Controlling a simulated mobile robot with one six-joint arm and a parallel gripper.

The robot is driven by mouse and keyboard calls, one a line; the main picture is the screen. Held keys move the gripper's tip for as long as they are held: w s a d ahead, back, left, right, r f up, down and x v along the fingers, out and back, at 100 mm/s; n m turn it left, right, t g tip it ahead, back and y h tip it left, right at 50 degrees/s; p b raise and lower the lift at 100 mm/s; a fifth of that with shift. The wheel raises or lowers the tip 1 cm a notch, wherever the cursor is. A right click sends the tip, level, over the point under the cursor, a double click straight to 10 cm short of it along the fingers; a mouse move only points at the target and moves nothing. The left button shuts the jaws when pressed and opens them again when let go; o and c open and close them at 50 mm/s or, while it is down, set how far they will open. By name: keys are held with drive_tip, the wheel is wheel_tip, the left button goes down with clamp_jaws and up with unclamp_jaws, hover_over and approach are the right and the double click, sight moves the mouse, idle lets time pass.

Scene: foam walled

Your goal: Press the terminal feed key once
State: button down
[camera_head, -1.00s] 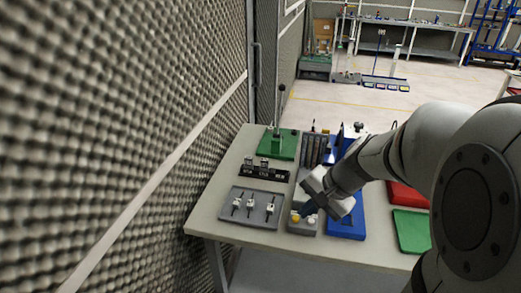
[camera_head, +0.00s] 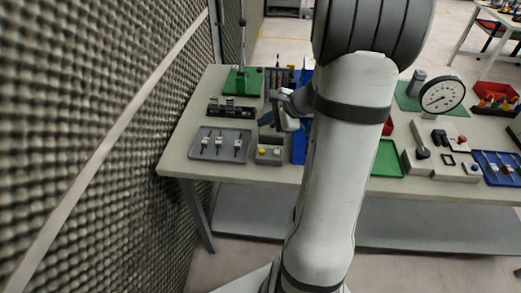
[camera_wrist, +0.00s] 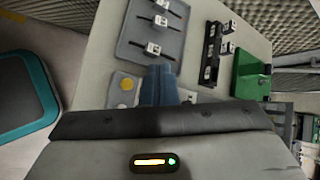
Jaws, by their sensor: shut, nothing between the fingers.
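A small grey box (camera_head: 269,158) with a yellow button (camera_head: 262,151) and a white button (camera_head: 277,151) stands at the table's front edge. It may carry the feed key, but no label is readable. My gripper (camera_head: 290,124) is shut and empty, just behind and above the box in the head view, apart from the buttons as far as I can tell. In the wrist view the shut fingers (camera_wrist: 159,84) reach over the box beside the yellow button (camera_wrist: 126,84), hiding part of the box.
A grey tray (camera_head: 197,153) with several small white parts lies left of the box. Behind it are a black block (camera_head: 215,109) and a green-based press (camera_head: 243,88). A blue panel (camera_head: 299,147) lies right. The foam wall (camera_head: 80,130) closes the left side.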

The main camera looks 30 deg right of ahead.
drive_tip(key=b, duration=0.6)
hover_over(265, 154)
wheel_tip(265, 154, down, 8)
drive_tip(key=shift+d+r, duration=0.1)
drive_tip(key=shift+r, duration=0.05)
drive_tip(key=shift+f+b, duration=0.55)
idle(1.2)
drive_tip(key=shift+f+b, duration=0.4)
drive_tip(key=shift+b, duration=0.15)
drive_tip(key=shift+f+b, duration=0.5)
drive_tip(key=shift+b, duration=0.05)
idle(0.5)
drive_tip(key=shift+r, duration=0.1)
drive_tip(key=shift+r+p, duration=0.6)
drive_tip(key=shift+r, duration=0.2)
